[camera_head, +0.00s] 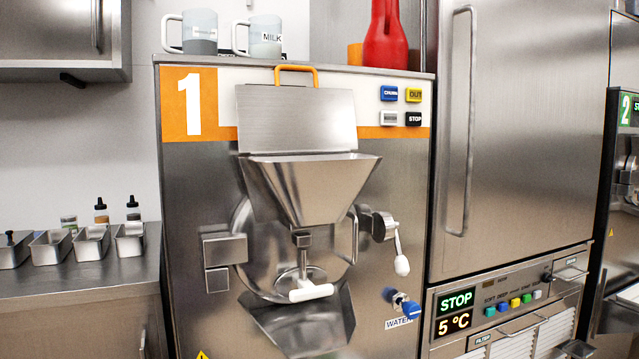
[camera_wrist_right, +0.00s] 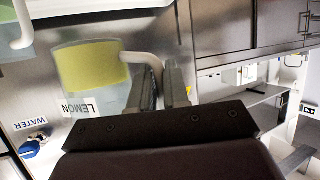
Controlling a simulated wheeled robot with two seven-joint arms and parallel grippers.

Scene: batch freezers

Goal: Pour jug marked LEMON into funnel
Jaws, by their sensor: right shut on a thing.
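The jug marked LEMON (camera_wrist_right: 88,75) is clear with yellow liquid and a white handle. It shows in the right wrist view, where its label appears upside down. My right gripper (camera_wrist_right: 172,85) is shut on the jug's handle. The jug and both grippers are outside the head view. The steel funnel (camera_head: 310,190) is on the front of machine 1, in the middle of the head view. Its lid (camera_head: 297,117), with an orange handle, stands raised behind its open mouth. I see no liquid in the funnel from here.
A MILK jug (camera_head: 265,37), another labelled jug (camera_head: 200,32) and a red bottle (camera_head: 386,38) stand on the machine. A white-handled outlet (camera_head: 311,292), a crank (camera_head: 399,250) and a blue WATER knob (camera_head: 410,309) stick out below. A counter (camera_head: 75,283) with small pans is at left.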

